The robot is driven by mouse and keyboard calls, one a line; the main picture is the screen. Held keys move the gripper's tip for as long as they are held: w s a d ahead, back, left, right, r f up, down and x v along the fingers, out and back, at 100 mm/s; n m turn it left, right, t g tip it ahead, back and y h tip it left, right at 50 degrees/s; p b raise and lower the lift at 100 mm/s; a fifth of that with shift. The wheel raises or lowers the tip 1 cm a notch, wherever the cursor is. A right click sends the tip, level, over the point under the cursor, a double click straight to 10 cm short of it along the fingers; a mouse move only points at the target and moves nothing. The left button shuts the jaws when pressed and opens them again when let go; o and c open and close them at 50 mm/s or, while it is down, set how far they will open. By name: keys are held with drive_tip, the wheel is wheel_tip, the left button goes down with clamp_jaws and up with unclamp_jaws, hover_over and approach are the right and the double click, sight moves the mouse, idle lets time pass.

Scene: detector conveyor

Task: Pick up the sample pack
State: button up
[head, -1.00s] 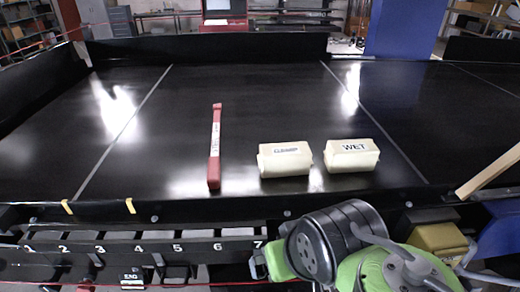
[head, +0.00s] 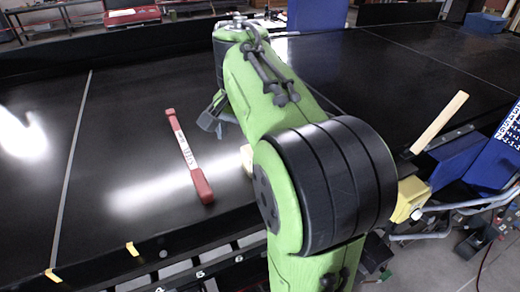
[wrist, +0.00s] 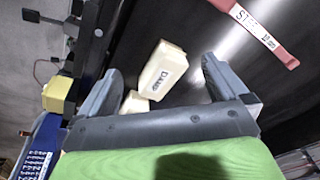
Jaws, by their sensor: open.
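The nearer-to-centre pack (wrist: 163,70), with a label that seems to read "DAMP", lies on the black belt (head: 120,150) between my finger lines. In the head view my arm hides the packs, except a cream sliver (head: 247,160). My gripper (wrist: 161,63) is open and empty, its two grey fingers apart, above the packs. I cannot tell which is the sample pack.
A red bar (head: 189,155) with a white label lies left of my arm on the belt; it also shows in the wrist view (wrist: 257,30). A wooden strip (head: 439,122), a yellow block (head: 409,199) and a blue panel (head: 478,165) are at the right. The belt's left is clear.

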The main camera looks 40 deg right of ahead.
drive_tip(key=w+d+m+g+y+p, duration=0.15)
drive_tip(key=w+d+m+p, duration=0.3)
drive_tip(key=d+m, duration=0.55)
drive_tip(key=f, duration=0.5)
drive_tip(key=d+f+n, duration=0.1)
drive_tip(key=f, duration=0.4)
drive_tip(key=f+n+b, duration=0.1)
drive_tip(key=f, duration=0.4)
drive_tip(key=shift+w+d+f, duration=0.3)
drive_tip(key=shift+f, duration=0.25)
drive_tip(key=shift+r, duration=0.1)
drive_tip(key=c, duration=1.4)
wheel_tip(320, 180, up, 10)
